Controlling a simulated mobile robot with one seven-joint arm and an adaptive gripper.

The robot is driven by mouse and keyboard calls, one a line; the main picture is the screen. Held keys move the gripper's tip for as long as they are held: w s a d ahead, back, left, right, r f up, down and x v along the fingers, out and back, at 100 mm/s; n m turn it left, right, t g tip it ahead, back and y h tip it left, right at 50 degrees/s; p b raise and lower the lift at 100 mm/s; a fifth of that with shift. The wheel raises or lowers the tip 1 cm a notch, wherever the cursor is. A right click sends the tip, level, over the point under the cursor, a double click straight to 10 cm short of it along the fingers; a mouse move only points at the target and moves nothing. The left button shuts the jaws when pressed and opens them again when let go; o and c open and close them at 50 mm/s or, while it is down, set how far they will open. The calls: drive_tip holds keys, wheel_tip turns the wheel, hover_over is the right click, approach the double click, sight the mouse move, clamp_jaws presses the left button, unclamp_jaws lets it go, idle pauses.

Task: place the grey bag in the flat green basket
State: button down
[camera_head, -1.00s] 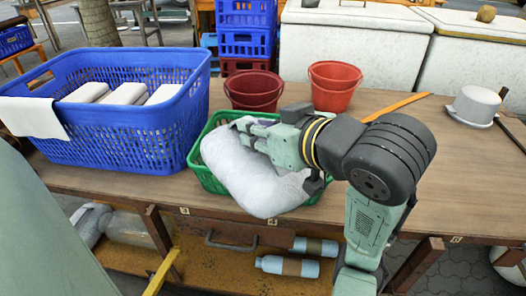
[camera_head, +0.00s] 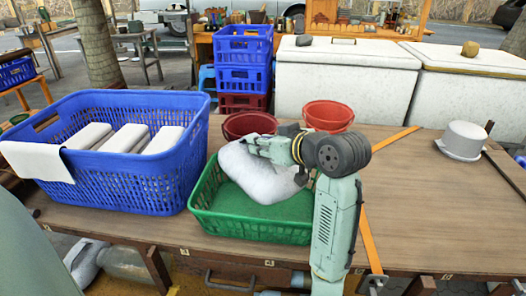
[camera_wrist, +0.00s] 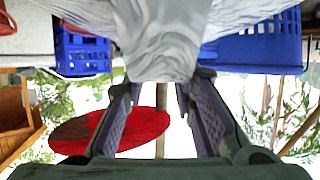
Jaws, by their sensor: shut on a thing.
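The grey bag (camera_head: 262,178) hangs in my gripper (camera_head: 258,147) over the back part of the flat green basket. In the wrist view the bag (camera_wrist: 160,35) fills the top middle, pinched between the two fingers (camera_wrist: 160,95). The flat green basket (camera_head: 250,229) sits on the table, its front half and green floor visible. The bag hides the basket's back part. I cannot tell whether the bag's lower side touches the basket.
A large blue basket (camera_head: 130,180) with white bundles stands close left of the green basket. Two red buckets (camera_head: 250,124) (camera_head: 328,114) stand behind it. A grey hat (camera_head: 463,139) and an orange strip (camera_head: 372,235) lie to the right. The table's right part is mostly clear.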

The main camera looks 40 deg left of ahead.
sight(261, 160)
drive_tip(key=shift+f+p, duration=0.35)
drive_tip(key=shift+f, duration=1.3)
drive_tip(key=shift+f, duration=0.3)
drive_tip(key=c, duration=1.3)
unclamp_jaws()
